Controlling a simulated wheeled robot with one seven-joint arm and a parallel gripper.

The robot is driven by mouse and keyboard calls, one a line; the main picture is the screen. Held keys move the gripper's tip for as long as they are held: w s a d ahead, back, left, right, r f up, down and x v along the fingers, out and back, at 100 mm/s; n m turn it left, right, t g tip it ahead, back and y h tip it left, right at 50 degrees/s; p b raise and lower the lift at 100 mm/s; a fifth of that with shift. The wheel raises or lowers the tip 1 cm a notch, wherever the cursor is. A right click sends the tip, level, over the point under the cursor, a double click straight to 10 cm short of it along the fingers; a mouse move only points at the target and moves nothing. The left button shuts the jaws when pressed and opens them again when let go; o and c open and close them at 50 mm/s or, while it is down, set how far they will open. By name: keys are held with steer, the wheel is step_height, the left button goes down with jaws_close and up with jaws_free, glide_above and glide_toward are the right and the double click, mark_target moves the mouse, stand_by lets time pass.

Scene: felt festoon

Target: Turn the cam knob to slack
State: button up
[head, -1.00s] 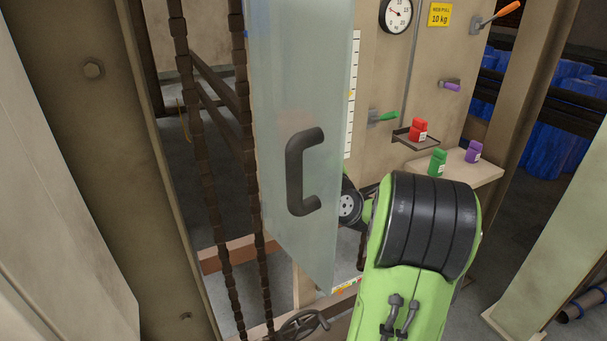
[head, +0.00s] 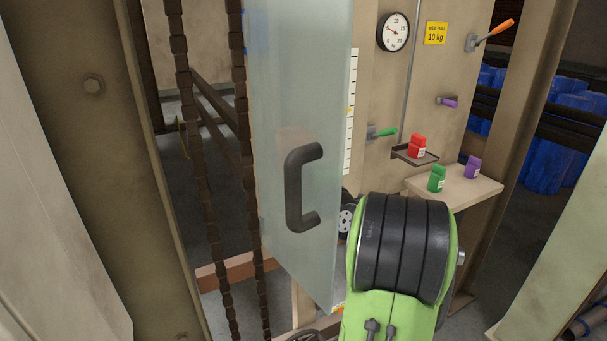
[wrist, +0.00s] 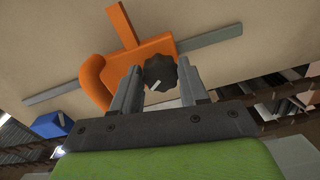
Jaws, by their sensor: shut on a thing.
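The cam knob (wrist: 161,71) is a dark, lobed knob with a white pointer mark, in the wrist view. It is on an orange cam body (wrist: 118,62) with a curved arm on its left and an orange bar above. A grey strap (wrist: 209,41) runs out from both sides of the cam body. My gripper (wrist: 160,84) has its two grey fingers on either side of the knob, shut on it. In the head view my green and black arm hides the gripper and the knob.
A frosted panel with a black handle (head: 293,188) stands left of my arm. Dark chains (head: 191,120) hang further left. Behind the arm are a dial gauge (head: 393,32), a shelf (head: 467,191) with green and purple blocks, a red block (head: 417,146) and an orange-handled lever (head: 490,35).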

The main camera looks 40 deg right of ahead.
steer(key=shift+n, duration=0.9)
steer(key=shift+r, duration=0.1)
steer(key=o, duration=1.1)
steer(key=shift+c, duration=0.2)
